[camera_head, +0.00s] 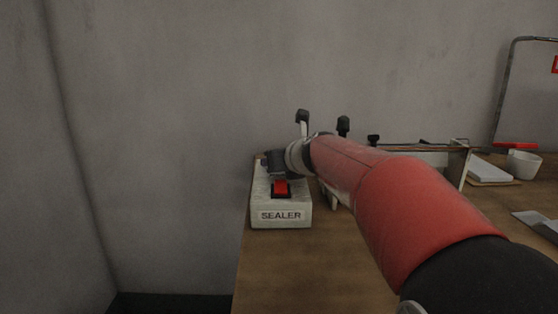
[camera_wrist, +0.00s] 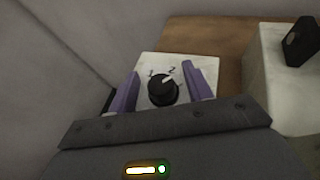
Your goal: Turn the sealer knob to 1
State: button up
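The sealer box (camera_head: 296,211) is pale, with a SEALER label and a red switch (camera_head: 281,188), at the left end of the table in the head view. In the wrist view its black knob (camera_wrist: 162,91) sits on the pale top (camera_wrist: 196,64), with the marks 1 and 2 beyond it. The knob's white pointer line points up and right, nearer 2 than 1. My gripper (camera_wrist: 160,68) is open, its purple fingers on either side of the knob with visible gaps. In the head view my gripper (camera_head: 272,162) is over the box's far part, and my arm hides the knob.
The wooden table (camera_head: 285,262) is bare in front of the box. A pale block with a black part (camera_wrist: 298,45) stands to the right in the wrist view. Grey walls stand behind and left.

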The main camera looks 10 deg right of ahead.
jog(key=c, duration=0.9)
jog(key=shift+f+n+y+b, duration=0.25)
jog(key=shift+n+y+b, duration=0.05)
jog(key=shift+b, duration=0.35)
jog(key=shift+r+n+g+y+b, duration=0.2)
jog(key=shift+n+g+y+b, duration=0.2)
jog(key=shift+n+y+b, duration=0.15)
jog(key=o, duration=1)
notch_tip(320, 180, up, 20)
jog(key=p, duration=0.2)
jog(key=shift+p, duration=0.4)
